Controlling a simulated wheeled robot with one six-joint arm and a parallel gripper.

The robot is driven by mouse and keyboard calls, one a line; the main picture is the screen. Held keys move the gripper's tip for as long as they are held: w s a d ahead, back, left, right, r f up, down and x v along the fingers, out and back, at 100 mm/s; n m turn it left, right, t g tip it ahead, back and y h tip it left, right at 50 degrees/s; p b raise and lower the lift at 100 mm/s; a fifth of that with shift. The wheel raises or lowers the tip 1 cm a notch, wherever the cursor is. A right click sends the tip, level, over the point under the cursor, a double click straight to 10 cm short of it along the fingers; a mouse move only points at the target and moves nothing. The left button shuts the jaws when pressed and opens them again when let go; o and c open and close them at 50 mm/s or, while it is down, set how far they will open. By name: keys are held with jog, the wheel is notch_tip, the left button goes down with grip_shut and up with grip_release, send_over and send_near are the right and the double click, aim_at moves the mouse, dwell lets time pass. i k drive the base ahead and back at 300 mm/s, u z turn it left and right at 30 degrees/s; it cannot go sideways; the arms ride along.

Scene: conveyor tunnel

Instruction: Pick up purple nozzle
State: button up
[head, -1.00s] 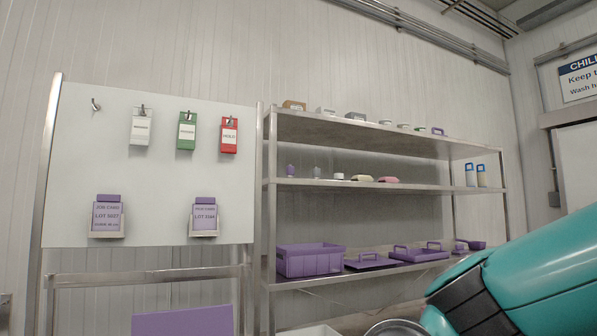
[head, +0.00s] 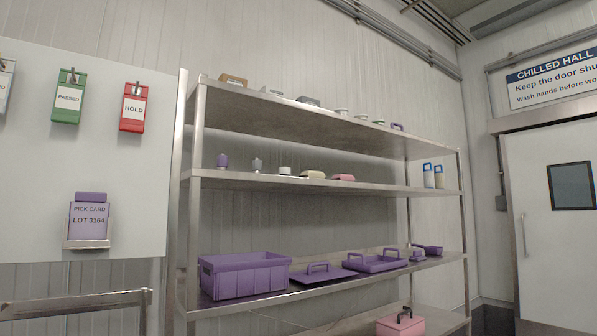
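A small purple nozzle (head: 223,161) stands upright near the left end of the second shelf from the top of the metal shelving unit (head: 350,186). A similar small grey nozzle (head: 257,165) stands just to its right, apart from it. Nothing hides the purple nozzle. My gripper is not in view.
White, cream and pink items (head: 343,178) sit further right on that shelf. Below are a purple crate (head: 243,277) and purple trays (head: 376,264). A pink box (head: 400,326) is lowest. A card board (head: 80,160) is left, a door (head: 545,230) right.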

aim_at(222, 160)
jog(key=z, duration=0.65)
jog(key=i, duration=1.5)
jog(key=u, duration=0.35)
jog(key=i, duration=0.6)
jog(key=u, duration=0.65)
